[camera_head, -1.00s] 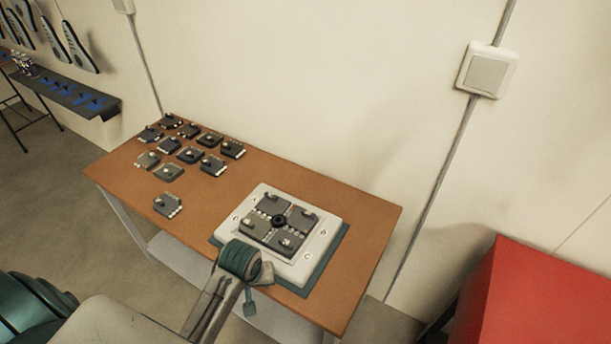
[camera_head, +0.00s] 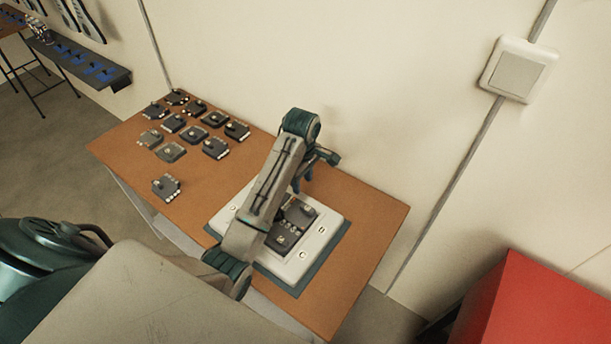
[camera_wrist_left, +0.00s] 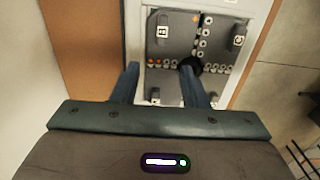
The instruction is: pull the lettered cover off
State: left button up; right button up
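The white square cover (camera_head: 322,232) carries printed letters; B and C are readable on its right side in the head view. It lies flat on a teal mat (camera_head: 323,257) on the table, around grey modules (camera_head: 299,213) set in its middle. My left arm hides much of its left and upper part. My left gripper (camera_head: 303,178) is above the cover, pointing down. In the left wrist view its two fingers (camera_wrist_left: 160,72) are apart with nothing held between them. A black round knob (camera_wrist_left: 190,66) shows at the right fingertip; contact cannot be told. My right gripper is not seen.
Several loose dark modules (camera_head: 194,133) lie at the left of the brown table (camera_head: 372,262), with a single one (camera_head: 167,186) nearer the front edge. A red block (camera_head: 535,310) stands at the lower right. The wall rises close behind the table.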

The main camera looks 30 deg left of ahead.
aim_at(302, 205)
pick_arm(q)
jog(key=f+b, duration=0.2)
jog(key=f, duration=0.1)
jog(key=shift+s, duration=0.2)
notch_tip(302, 205, down, 6)
jog(key=shift+w+f+p, duration=0.1)
jog(key=shift+f+p, duration=0.1)
jog(key=shift+p, duration=1.05)
jog(key=shift+f, duration=0.6)
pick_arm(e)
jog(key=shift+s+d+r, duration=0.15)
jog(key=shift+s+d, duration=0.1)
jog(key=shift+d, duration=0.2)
pick_arm(q)
jog(key=c, duration=0.6)
grip_shut()
jog(key=shift+c, duration=0.5)
grip_release()
grip_shut()
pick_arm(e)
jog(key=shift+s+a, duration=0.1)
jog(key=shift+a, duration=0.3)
